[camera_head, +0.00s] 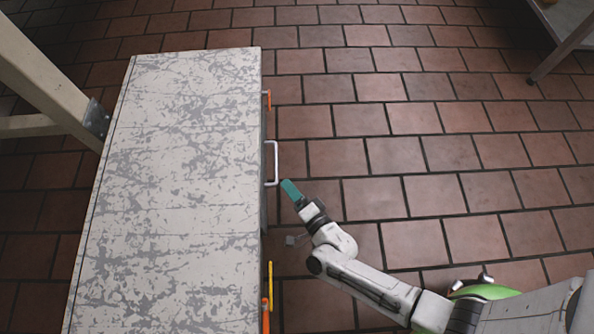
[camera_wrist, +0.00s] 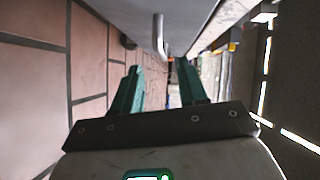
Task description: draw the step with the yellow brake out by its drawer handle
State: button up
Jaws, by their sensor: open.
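The step (camera_head: 170,180) is a long box with a scuffed white and grey top, left of centre in the head view. A pale U-shaped drawer handle (camera_head: 275,163) sticks out from its right side; it also shows in the wrist view (camera_wrist: 160,36), ahead of the fingers. A yellow bar (camera_head: 270,272), seemingly the brake, stands at the same side nearer the bottom. My gripper (camera_head: 288,184) is just right of and below the handle, apart from the step. In the wrist view its teal fingers (camera_wrist: 158,68) are open with nothing between them; the handle appears beyond their tips.
Orange parts sit on the step's right side, one near the far end (camera_head: 267,99) and one near the bottom (camera_head: 265,316). A wooden frame (camera_head: 40,75) stands left. A table leg (camera_head: 562,50) is at the top right. Brick-tiled floor right of the step is clear.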

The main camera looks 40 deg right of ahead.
aim_at(276, 171)
jog(key=w, duration=0.2)
jog(key=w+b, duration=0.1)
jog(key=w, duration=0.2)
jog(key=w+f+b, duration=0.1)
jog(key=w, duration=0.2)
jog(key=shift+d, duration=0.25)
grip_shut()
jog(key=shift+s, duration=0.1)
dwell(1.0)
